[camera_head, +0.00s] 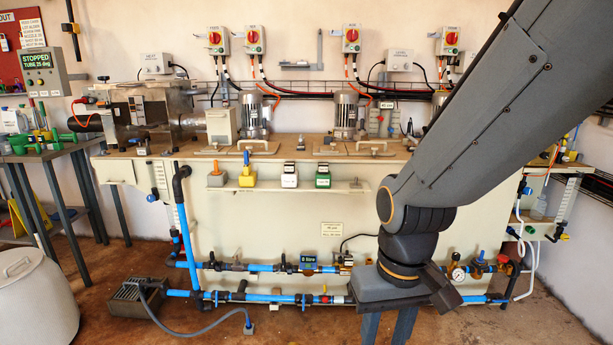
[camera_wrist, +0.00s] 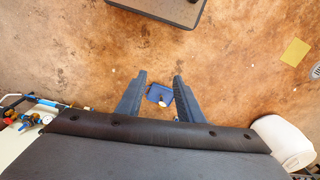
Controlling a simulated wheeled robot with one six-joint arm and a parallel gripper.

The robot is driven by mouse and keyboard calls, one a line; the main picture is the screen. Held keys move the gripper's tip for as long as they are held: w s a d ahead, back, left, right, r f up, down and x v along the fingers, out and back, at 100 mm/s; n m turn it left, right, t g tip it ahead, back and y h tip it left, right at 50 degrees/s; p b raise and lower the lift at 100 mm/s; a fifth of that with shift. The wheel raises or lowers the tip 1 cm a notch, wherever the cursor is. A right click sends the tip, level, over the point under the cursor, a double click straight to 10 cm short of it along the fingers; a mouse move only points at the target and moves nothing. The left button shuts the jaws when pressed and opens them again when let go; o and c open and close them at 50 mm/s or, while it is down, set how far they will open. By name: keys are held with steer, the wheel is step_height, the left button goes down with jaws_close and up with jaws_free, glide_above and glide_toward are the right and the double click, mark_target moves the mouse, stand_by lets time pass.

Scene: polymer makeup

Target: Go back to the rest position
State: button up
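My arm comes in from the upper right of the head view and bends down in front of the polymer makeup unit. My gripper (camera_head: 388,335) points down at the bottom edge, where the frame cuts off its fingers. In the wrist view, the two fingers of my gripper (camera_wrist: 160,76) stand apart with nothing held between them. A small blue object (camera_wrist: 159,93) shows in the gap, seemingly lower down; I cannot tell what it is.
The cream tank unit (camera_head: 290,215) stands behind my arm, with blue pipes (camera_head: 262,298) along its foot. A pale round container (camera_head: 35,300) stands at the left, near a dark table (camera_head: 45,155). Brown floor (camera_wrist: 225,60) lies open below the gripper.

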steer(key=s+d+r+m+p, duration=0.1)
steer(key=s+d+r+p, duration=0.1)
steer(key=d+r+p, duration=0.4)
step_height(320, 180, up, 2)
steer(key=p, duration=0.3)
steer(key=shift+d+m, duration=0.4)
steer(key=shift+r, duration=0.1)
